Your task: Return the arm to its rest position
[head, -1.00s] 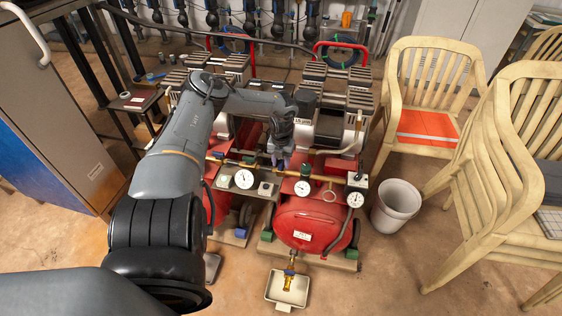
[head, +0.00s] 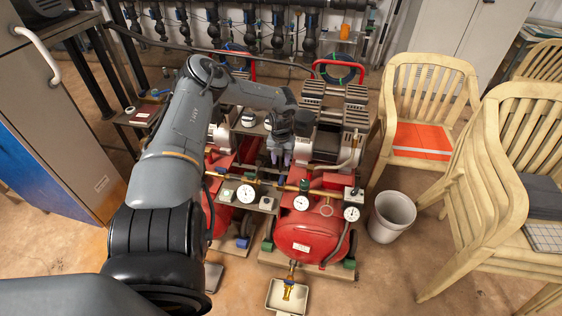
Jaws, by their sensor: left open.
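My left arm (head: 180,125) comes in from the left and reaches over the red compressors. My left gripper (head: 280,157) points down above the brass manifold pipe, between the left gauge and the middle gauge. Its fingertips look apart from the pipe, and I see nothing held between them. The brass manifold (head: 268,186) carries a left gauge (head: 246,194), a middle gauge (head: 301,202) and a right gauge (head: 351,213). My right gripper is not in view.
A red tank (head: 305,236) stands below the manifold, with a tray (head: 288,296) under its brass drain. A white bucket (head: 391,216) and wooden chairs (head: 425,105) stand to the right. A grey cabinet (head: 55,110) is at the left. Some floor is clear.

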